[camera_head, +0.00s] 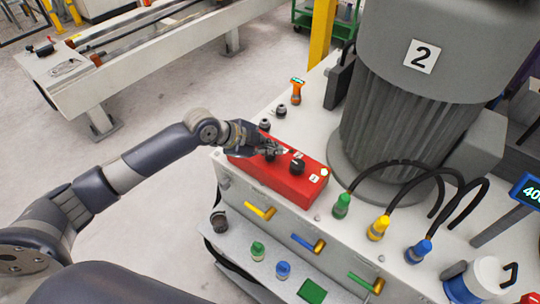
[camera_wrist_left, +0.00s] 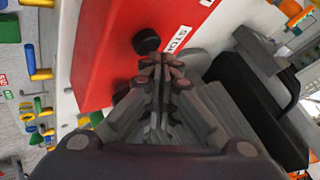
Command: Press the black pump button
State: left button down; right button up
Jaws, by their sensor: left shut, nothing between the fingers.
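A red control box (camera_head: 262,175) sits on top of the white cabinet, with small white labels and a black button (camera_head: 297,167). My left gripper (camera_head: 280,150) is shut and empty over the box, its fingertips close to the left of this button. In the left wrist view, the red box (camera_wrist_left: 98,50) carries a black button (camera_wrist_left: 146,41) beside a white label reading like "STOP" (camera_wrist_left: 178,38). The fingertips (camera_wrist_left: 160,58) appear just below and right of that button; contact cannot be told. The gripper hides part of the box. My right gripper is not in view.
Coloured handles (camera_head: 307,243) line the cabinet's front. Floor at left is open.

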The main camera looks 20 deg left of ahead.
aim_at(271, 158)
pick_arm(q)
jog(key=shift+f, duration=0.25)
dwell(0.3)
jog(key=shift+f, duration=0.45)
dwell(0.5)
jog(key=shift+r, duration=0.15)
jog(key=shift+r+p, duration=0.6)
jog(key=shift+r, duration=0.2)
notch_tip(271, 158, up, 5)
jog(key=p, duration=0.4)
jog(key=shift+r, duration=0.1)
dwell(0.5)
